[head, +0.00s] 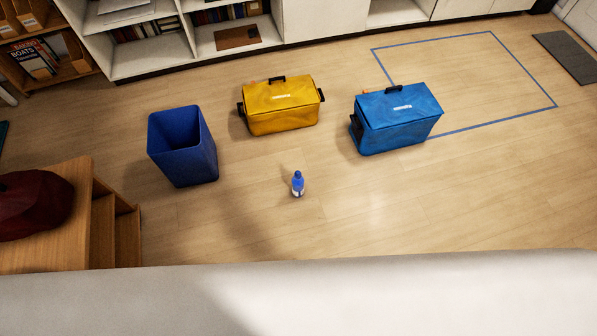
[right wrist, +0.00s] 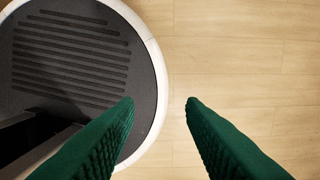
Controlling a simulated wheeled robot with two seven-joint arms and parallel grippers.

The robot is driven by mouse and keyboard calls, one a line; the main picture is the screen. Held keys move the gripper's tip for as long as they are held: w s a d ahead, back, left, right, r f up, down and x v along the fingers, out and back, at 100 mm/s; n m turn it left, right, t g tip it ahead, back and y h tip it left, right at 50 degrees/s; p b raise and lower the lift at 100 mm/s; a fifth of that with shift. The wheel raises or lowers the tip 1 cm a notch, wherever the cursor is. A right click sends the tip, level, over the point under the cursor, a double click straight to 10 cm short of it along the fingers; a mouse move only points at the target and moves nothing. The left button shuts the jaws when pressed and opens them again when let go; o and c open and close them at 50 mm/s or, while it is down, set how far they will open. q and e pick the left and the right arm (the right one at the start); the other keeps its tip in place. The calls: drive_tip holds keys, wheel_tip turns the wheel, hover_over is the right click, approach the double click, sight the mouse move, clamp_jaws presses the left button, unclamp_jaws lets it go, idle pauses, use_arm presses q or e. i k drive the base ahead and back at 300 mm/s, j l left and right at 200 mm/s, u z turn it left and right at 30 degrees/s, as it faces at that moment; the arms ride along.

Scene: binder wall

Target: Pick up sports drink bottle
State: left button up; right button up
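The sports drink bottle (head: 297,184) is small and blue with a pale label. It stands upright on the wooden floor near the middle of the head view, apart from the other objects. My right gripper (right wrist: 160,104) shows in the right wrist view with two green fingers spread apart and nothing between them. Below it are bare floor and the edge of my round base. The bottle is not in the right wrist view. Neither gripper shows in the head view.
A blue bin (head: 184,148) stands left of the bottle. A yellow cooler bag (head: 281,105) and a blue cooler bag (head: 396,119) sit behind it. A wooden unit (head: 110,225) holds a dark red bag (head: 33,204) at left. A pale surface (head: 300,295) crosses the front. Floor around the bottle is clear.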

sight(297, 181)
drive_tip(key=k, duration=0.1)
drive_tip(key=i+l+u, duration=0.25)
drive_tip(key=i+l, duration=0.15)
drive_tip(key=i+l+u, duration=0.3)
drive_tip(key=l, duration=0.2)
